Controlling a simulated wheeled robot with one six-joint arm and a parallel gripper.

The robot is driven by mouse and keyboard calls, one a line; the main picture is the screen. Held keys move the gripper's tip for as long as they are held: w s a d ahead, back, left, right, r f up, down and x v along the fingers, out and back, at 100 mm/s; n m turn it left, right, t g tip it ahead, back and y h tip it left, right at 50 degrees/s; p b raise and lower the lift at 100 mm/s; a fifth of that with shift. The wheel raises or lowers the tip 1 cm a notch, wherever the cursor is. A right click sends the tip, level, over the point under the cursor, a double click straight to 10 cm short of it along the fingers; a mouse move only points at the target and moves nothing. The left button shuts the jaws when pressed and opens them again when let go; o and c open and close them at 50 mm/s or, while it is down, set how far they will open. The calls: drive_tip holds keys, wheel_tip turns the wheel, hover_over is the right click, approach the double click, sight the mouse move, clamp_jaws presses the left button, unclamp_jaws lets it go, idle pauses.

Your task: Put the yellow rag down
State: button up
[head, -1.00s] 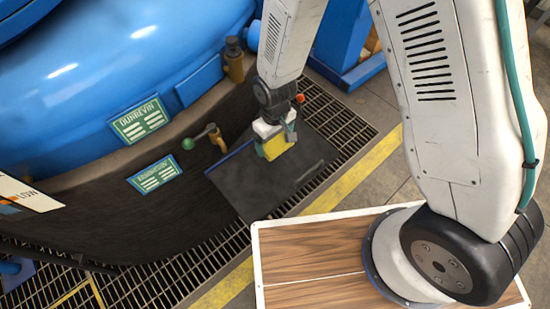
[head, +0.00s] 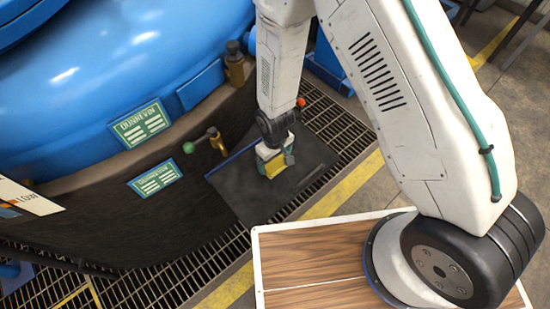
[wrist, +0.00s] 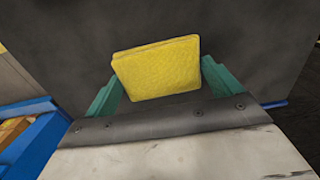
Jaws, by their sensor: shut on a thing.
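The yellow rag (head: 275,166) is a flat folded pad held in my gripper (head: 277,163) over the dark grey mat-like panel (head: 240,193) in the head view. In the wrist view the rag (wrist: 156,68) sits between the two green fingers of my gripper (wrist: 157,82), in front of the dark surface. My gripper is shut on it. I cannot tell whether the rag touches the dark panel beneath it.
A large blue vessel (head: 110,70) with green plates stands at the left. A lever with a green knob (head: 188,147) is left of the panel. A metal grating (head: 335,122) and yellow line (head: 345,190) run alongside. A wood-topped surface (head: 300,262) is in front.

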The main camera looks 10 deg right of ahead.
drive_tip(key=o, duration=0.6)
drive_tip(key=shift+f, duration=0.1)
wheel_tip(320, 180, up, 12)
drive_tip(key=shift+r, duration=0.2)
wheel_tip(320, 180, up, 10)
drive_tip(key=m, duration=0.1)
hover_over(275, 161)
drive_tip(key=d, duration=0.4)
drive_tip(key=s+d+r+m, duration=0.2)
drive_tip(key=d+r, duration=0.5)
drive_tip(key=r, duration=0.4)
drive_tip(key=s+d+r+m, duration=0.1)
drive_tip(key=s+d+r, duration=0.2)
drive_tip(key=s+r, duration=0.1)
drive_tip(key=s+d+r+m, duration=0.1)
drive_tip(key=s+d+r, duration=0.2)
drive_tip(key=s, duration=0.4)
drive_tip(key=s+d+r+m+t, duration=0.1)
drive_tip(key=s+d+r, duration=0.3)
drive_tip(key=s+r, duration=0.2)
drive_tip(key=shift+s+r+m, duration=0.1)
drive_tip(key=shift+s+m, duration=0.1)
drive_tip(key=shift+m, duration=0.2)
